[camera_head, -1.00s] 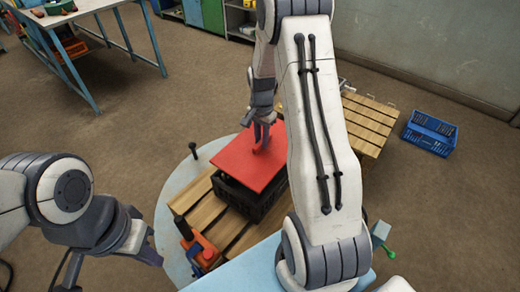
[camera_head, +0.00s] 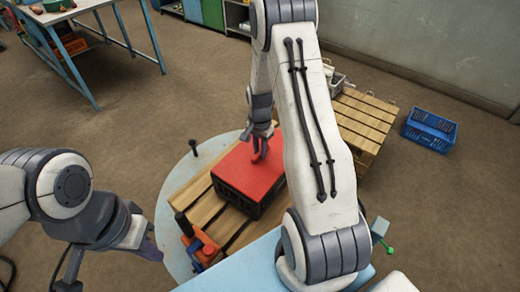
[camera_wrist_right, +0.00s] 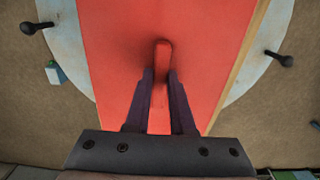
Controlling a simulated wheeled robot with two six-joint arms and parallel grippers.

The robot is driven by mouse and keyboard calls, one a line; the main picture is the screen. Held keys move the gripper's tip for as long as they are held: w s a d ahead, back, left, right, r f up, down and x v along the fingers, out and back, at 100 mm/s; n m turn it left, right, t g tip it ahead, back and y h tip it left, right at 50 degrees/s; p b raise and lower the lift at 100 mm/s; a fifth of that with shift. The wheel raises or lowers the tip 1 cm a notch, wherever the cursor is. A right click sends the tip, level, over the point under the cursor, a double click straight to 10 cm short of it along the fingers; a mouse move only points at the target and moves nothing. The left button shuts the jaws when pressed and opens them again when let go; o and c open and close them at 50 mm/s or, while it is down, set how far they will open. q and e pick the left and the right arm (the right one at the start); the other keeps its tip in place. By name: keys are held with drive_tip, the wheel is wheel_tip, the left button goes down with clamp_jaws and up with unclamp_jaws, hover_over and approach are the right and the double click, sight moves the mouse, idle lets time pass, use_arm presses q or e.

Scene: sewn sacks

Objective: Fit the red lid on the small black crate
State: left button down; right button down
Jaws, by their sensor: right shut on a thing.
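The red lid (camera_head: 238,175) lies over the top of the small black crate (camera_head: 257,210) in the head view, its edges close to the crate's sides. The lid looks about level; whether it is fully seated I cannot tell. My right gripper (camera_head: 261,142) is shut on the lid's raised red handle, seen between the fingers (camera_wrist_right: 162,88) in the right wrist view, where the lid (camera_wrist_right: 112,50) hides the crate. My arm covers the right part of lid and crate. My left gripper (camera_head: 150,248) hangs at the lower left, away from the crate; its fingers are not clear.
The crate stands on a wooden slatted top (camera_head: 190,192) over a round pale table (camera_head: 168,190). A wooden pallet stack (camera_head: 362,120) and blue basket (camera_head: 430,130) are at right.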

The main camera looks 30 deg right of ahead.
drive_tip(key=shift+f, duration=0.2)
drive_tip(key=c, duration=0.8)
unclamp_jaws()
drive_tip(key=shift+o, duration=0.2)
